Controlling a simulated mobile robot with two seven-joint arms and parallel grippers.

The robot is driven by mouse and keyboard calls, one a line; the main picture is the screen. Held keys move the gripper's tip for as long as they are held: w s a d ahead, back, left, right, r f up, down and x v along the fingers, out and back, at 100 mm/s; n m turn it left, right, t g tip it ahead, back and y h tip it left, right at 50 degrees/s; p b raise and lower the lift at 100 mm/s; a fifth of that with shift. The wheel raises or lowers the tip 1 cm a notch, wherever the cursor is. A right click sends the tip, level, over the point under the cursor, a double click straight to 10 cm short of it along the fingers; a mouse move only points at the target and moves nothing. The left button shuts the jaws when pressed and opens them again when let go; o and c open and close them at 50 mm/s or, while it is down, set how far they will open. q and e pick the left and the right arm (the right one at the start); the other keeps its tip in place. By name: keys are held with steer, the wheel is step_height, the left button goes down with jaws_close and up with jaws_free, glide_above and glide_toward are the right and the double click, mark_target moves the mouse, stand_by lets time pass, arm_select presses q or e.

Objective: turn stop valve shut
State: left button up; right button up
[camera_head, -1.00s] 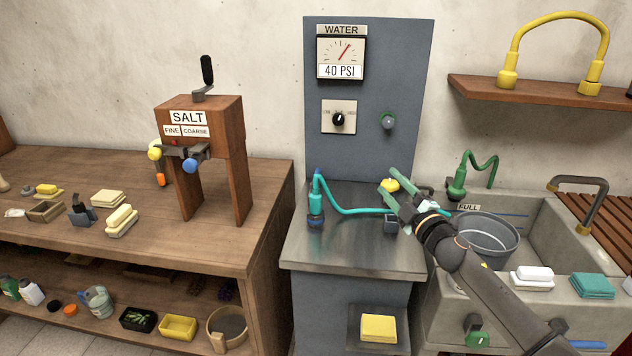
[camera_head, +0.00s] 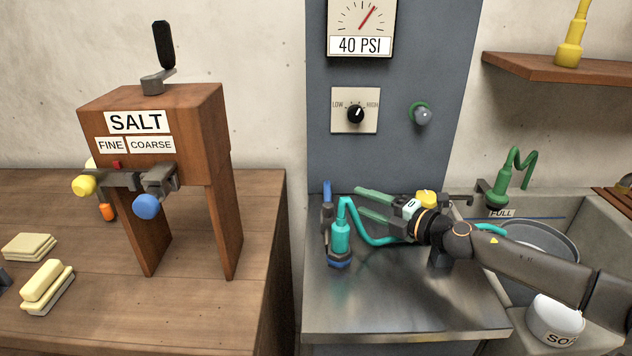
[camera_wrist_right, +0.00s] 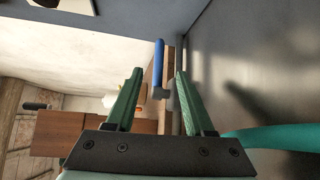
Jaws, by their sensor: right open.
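A blue lever handle (camera_head: 327,190) on a grey fitting, which looks like the stop valve, stands upright at the counter's back left, behind the teal hose's nozzle. In the right wrist view the blue handle (camera_wrist_right: 158,62) shows between and beyond my fingers. My right gripper (camera_head: 358,202) is open, with its green fingers pointing left towards the handle. It also shows in the right wrist view (camera_wrist_right: 158,72), empty, with no visible touch on the handle. The teal nozzle (camera_head: 340,235) partly hides the fitting. My left gripper is out of view.
The teal hose (camera_head: 370,236) curves below my right gripper. A yellow knob (camera_head: 426,197) sits just behind my wrist. The grey panel (camera_head: 390,165) with its selector dial (camera_head: 355,113) rises behind. A wooden salt dispenser (camera_head: 160,130) stands left. The counter's front (camera_head: 400,310) is clear.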

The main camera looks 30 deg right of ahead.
mark_target(327, 185)
steer(key=shift+w+a+r, duration=0.1)
steer(key=shift+w, duration=0.2)
steer(key=shift+x, duration=0.8)
steer(key=shift+p+x, duration=0.6)
steer(key=shift+x, duration=0.75)
steer(key=x, duration=0.5)
steer(key=shift+w+a+p, duration=0.15)
steer(key=shift+w+p, duration=0.2)
steer(key=shift+x, duration=0.8)
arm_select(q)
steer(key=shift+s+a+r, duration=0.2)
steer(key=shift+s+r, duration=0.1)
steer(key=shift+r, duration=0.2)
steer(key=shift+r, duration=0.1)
arm_select(e)
steer(key=shift+c, duration=0.3)
steer(key=shift+c, duration=0.8)
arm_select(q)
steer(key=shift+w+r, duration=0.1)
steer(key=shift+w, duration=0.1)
arm_select(e)
jaws_close()
